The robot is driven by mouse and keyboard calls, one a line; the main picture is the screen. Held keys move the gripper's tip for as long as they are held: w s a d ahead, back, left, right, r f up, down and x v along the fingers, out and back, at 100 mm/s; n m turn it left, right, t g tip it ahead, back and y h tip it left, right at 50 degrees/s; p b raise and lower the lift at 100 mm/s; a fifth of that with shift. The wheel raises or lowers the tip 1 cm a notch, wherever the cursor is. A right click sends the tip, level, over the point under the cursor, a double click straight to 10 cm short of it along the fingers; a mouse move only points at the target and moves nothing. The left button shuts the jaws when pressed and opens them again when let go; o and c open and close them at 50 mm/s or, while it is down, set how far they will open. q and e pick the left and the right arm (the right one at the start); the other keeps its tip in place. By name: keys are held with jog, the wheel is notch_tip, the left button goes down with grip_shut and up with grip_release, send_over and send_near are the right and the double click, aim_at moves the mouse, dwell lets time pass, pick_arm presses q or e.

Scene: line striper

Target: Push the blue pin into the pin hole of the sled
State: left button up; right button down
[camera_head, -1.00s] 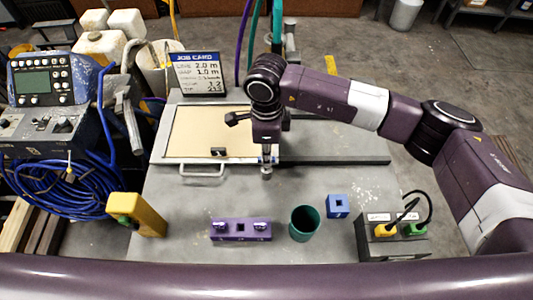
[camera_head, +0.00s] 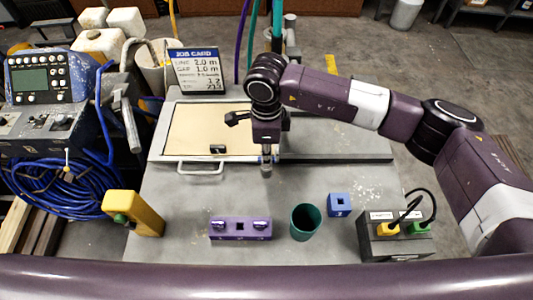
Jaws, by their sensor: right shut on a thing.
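My right gripper (camera_head: 267,158) points down at the front edge of the panel, near its right end. It is shut on a small piece with blue at its sides and a grey lower end, which looks like the blue pin; the fingers hide most of it. A long dark rail runs along the panel's front edge to the right, beside the gripper. I cannot tell which part is the sled, and its pin hole does not show clearly. My left gripper is not in view.
A job card (camera_head: 196,75) stands behind the tan panel (camera_head: 205,128).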

jog(key=shift+f+b, duration=0.3)
jog(key=shift+b, duration=0.2)
jog(key=c, duration=1.6)
grip_release()
jog(key=shift+r, duration=0.15)
jog(key=shift+r+p, duration=0.4)
jog(key=shift+r, duration=0.45)
jog(key=shift+r+p, duration=0.85)
jog(key=shift+r, duration=1.75)
